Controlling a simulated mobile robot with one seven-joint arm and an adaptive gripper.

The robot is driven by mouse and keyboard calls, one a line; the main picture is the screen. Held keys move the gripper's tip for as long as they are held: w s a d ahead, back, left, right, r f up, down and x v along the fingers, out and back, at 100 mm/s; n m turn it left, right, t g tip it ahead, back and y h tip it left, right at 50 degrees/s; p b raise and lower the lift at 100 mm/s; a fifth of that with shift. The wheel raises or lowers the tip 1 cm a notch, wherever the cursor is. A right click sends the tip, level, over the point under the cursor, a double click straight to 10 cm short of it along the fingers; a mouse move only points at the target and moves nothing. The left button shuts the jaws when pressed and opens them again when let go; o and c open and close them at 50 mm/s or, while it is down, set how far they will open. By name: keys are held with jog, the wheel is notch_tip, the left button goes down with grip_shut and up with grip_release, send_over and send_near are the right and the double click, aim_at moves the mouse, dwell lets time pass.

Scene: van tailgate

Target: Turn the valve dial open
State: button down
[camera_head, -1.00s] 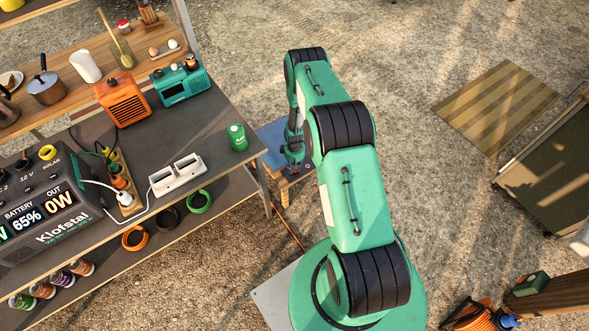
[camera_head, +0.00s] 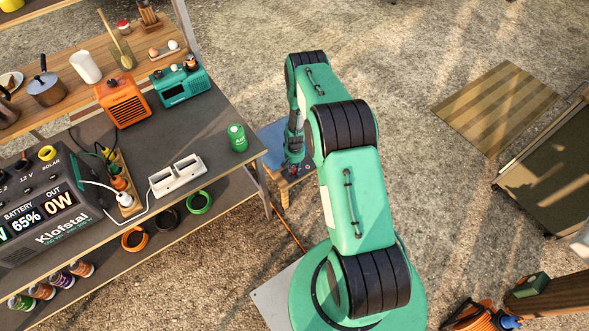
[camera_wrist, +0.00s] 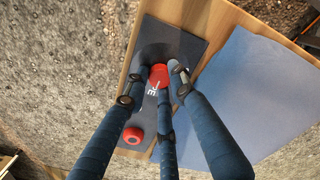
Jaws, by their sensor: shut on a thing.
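In the wrist view a red dial (camera_wrist: 158,75) sits on a dark plate with white lettering, partly covered by the fingers. I take it for the valve dial. My gripper (camera_wrist: 157,83) has its blue fingers shut around this dial. A second red round part (camera_wrist: 133,135) is on the same plate, lower left and apart from the fingertips. In the head view my gripper (camera_head: 293,158) reaches down over a small low wooden stand with a blue mat (camera_head: 270,138). The dial cannot be made out there. How far the dial is turned cannot be told.
The wooden top (camera_wrist: 240,19) bears the dark plate and a blue mat (camera_wrist: 255,95). Left of my arm stands a workbench (camera_head: 225,105) with a green can (camera_head: 237,137) near its edge.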

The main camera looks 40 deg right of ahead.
aim_at(295, 170)
dwell(0.3)
jog(key=c, duration=1.5)
grip_release()
jog(key=shift+o, duration=0.2)
jog(key=shift+r, duration=0.15)
notch_tip(295, 170, up, 12)
jog(key=shift+f, duration=0.2)
